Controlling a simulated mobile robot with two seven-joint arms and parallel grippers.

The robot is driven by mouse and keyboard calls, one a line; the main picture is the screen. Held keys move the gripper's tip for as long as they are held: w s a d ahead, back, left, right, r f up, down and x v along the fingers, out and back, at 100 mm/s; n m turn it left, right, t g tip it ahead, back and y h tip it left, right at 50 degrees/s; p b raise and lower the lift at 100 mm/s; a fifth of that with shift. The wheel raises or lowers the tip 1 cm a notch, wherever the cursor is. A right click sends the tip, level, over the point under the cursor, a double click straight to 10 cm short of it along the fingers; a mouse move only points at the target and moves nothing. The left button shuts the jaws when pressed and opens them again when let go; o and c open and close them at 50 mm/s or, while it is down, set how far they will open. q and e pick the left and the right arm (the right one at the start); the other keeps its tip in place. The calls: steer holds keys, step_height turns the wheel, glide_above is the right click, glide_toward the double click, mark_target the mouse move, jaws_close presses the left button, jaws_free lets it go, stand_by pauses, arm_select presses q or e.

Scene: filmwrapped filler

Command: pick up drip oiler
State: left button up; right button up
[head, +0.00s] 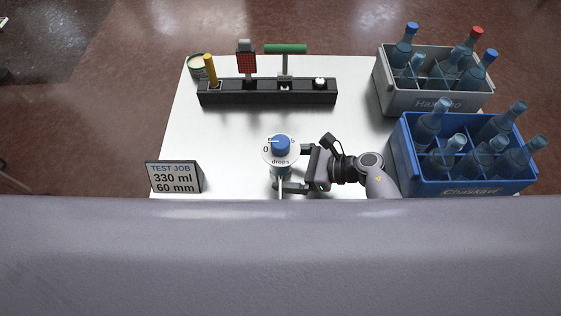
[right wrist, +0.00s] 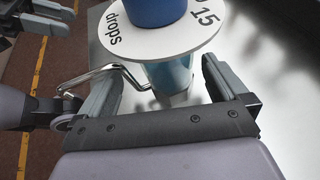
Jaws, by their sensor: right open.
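The drip oiler (head: 281,146) stands near the front edge of the white table, with a blue knob on a white dial marked "drops". My right gripper (head: 291,168) reaches it from the right, its two fingers open on either side of the body below the dial. In the right wrist view, the oiler's bluish body (right wrist: 172,75) stands between the open fingers, with visible gaps on both sides. A bent metal rod (right wrist: 100,72) shows at its left. Grey finger-like parts at the wrist view's upper left appear to be my left gripper (right wrist: 38,18); its opening is unclear.
A black rack (head: 268,92) with several upright tools stands at the back, beside a small tin (head: 196,66). A grey crate (head: 432,103) and a blue crate (head: 470,187) of bottles stand at right. A sign (head: 173,177) stands at front left. The table's left middle is clear.

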steer(key=shift+c, duration=0.3)
steer(key=c, duration=1)
steer(key=shift+w+r, duration=0.1)
steer(key=shift+c, duration=0.5)
steer(key=shift+r, duration=0.1)
steer(key=shift+r+p, duration=0.3)
steer(key=shift+r, duration=0.45)
step_height(320, 180, up, 18)
steer(key=p, duration=0.2)
steer(key=shift+r+p, duration=0.2)
steer(key=shift+p, duration=0.1)
